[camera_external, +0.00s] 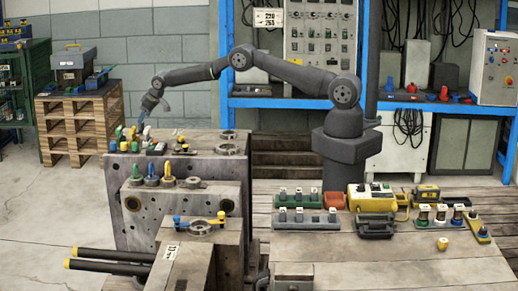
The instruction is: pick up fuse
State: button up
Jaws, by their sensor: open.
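My gripper (146,114) is open and empty at the end of my arm, which reaches out to the left. It hangs above several small coloured pieces (133,140), green, yellow, white and blue, on the left end of the steel mould block (135,205). A gap shows between the gripper and the pieces. I cannot tell for sure which object is the fuse. Small upright pieces with pale tops stand in a green holder (297,219) on the bench at right. Similar light-topped cylinders (440,213) stand further right on that bench.
Yellow and green fittings (168,172) stand on the mould's lower step. A yellow control box (372,197) and a loose yellow piece (442,243) sit on the right bench. Blue shelving (227,60) stands behind my arm. A wooden pallet stack (77,128) is at left.

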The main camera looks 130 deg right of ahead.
aim_at(141, 128)
jog(key=shift+x, duration=2.15)
jog(key=shift+w, duration=0.15)
jog(key=c, duration=1.1)
